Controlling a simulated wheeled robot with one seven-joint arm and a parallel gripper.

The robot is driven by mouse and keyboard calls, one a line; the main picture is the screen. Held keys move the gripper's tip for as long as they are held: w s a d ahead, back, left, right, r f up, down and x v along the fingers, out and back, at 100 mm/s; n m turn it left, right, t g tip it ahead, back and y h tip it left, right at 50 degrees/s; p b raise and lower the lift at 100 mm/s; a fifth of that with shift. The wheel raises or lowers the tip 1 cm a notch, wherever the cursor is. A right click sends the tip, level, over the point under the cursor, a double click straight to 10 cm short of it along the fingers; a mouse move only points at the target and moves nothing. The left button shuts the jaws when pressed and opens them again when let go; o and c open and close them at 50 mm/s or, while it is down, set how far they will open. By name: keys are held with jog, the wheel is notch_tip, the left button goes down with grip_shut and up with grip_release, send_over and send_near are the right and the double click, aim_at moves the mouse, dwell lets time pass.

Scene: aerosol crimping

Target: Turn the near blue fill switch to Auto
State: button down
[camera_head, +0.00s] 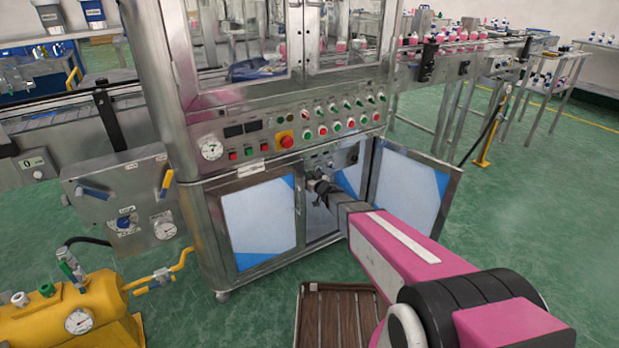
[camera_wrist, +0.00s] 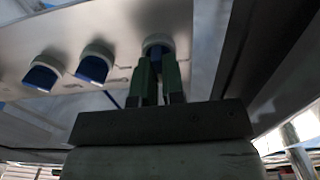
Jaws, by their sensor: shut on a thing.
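Three blue fill switches with pale collars sit in a row on a light panel in the wrist view. The left switch (camera_wrist: 40,78) and the middle switch (camera_wrist: 93,68) are free, both with their blue handles slanted. My gripper (camera_wrist: 157,66) is shut on the right-hand switch (camera_wrist: 156,47), with a green finger on either side of its handle. The fingers partly hide this handle, so its exact turn is hard to tell. In the head view my gripper (camera_head: 321,187) reaches into the open cabinet below the control panel. The switch labels are not readable.
The open cabinet door (camera_head: 412,185) stands to the right of my arm, and a closed door (camera_head: 258,218) is to the left. The button panel (camera_head: 300,125) lies above. A slatted wooden platform (camera_head: 340,318) is on the floor below.

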jog(key=shift+n, duration=0.6)
jog(key=c, duration=1.2)
grip_release()
jog(key=shift+s, duration=0.15)
jog(key=v, duration=1)
jog(key=shift+s+d, duration=0.25)
jog(key=shift+d, duration=0.05)
